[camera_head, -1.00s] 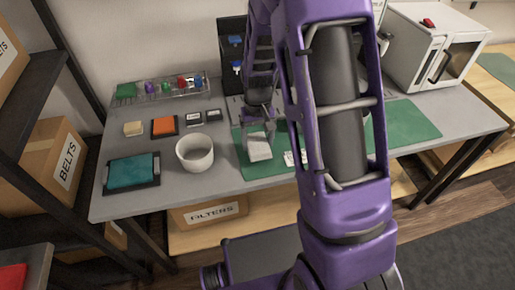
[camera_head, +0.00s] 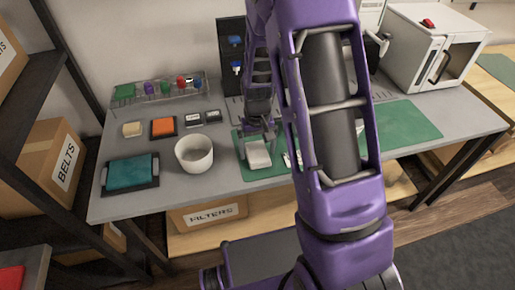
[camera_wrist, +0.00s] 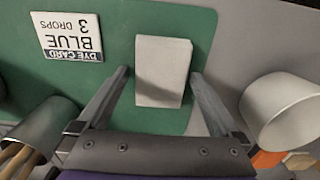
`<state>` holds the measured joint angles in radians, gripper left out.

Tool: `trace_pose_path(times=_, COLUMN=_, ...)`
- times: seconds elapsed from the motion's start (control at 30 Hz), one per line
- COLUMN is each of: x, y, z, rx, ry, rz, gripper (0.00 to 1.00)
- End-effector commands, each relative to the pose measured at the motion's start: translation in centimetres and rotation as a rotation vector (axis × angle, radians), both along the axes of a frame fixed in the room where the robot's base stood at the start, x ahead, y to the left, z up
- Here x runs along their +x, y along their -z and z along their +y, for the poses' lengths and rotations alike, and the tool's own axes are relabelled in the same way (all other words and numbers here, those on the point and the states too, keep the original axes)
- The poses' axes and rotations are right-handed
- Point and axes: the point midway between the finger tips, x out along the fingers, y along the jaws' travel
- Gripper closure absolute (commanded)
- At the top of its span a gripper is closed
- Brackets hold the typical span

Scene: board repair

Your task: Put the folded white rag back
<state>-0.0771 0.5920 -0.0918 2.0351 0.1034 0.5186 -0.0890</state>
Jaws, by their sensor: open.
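The folded white rag (camera_head: 258,154) lies on the green mat (camera_head: 250,173), near the mat's left end. In the wrist view the rag (camera_wrist: 163,72) is a pale block on the green mat (camera_wrist: 105,85). My gripper (camera_head: 257,133) is low over the mat at the rag. In the wrist view the open fingers of my gripper (camera_wrist: 160,78) stand on either side of the rag, with a gap on the left side and a narrower one on the right.
A white cup (camera_head: 194,154) stands left of the mat, close to my right finger in the wrist view (camera_wrist: 283,108). A card reading "DYE CARD BLUE 3 DROPS" (camera_wrist: 68,36) lies on the mat. A teal cloth on a dark tray (camera_head: 131,171) is at far left.

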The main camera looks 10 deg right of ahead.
Motion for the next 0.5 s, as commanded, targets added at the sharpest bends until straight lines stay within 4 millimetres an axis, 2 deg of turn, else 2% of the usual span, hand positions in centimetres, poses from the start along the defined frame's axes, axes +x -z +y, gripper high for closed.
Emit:
trace_pose_path(times=0.17, x=0.1, y=-2.3, z=0.0, rx=0.000, ry=-0.001, rz=-0.004, gripper=0.00)
trace_pose_path(times=0.5, x=0.1, y=-9.6, z=0.0, rx=0.000, ry=0.000, rz=-0.005, gripper=0.00)
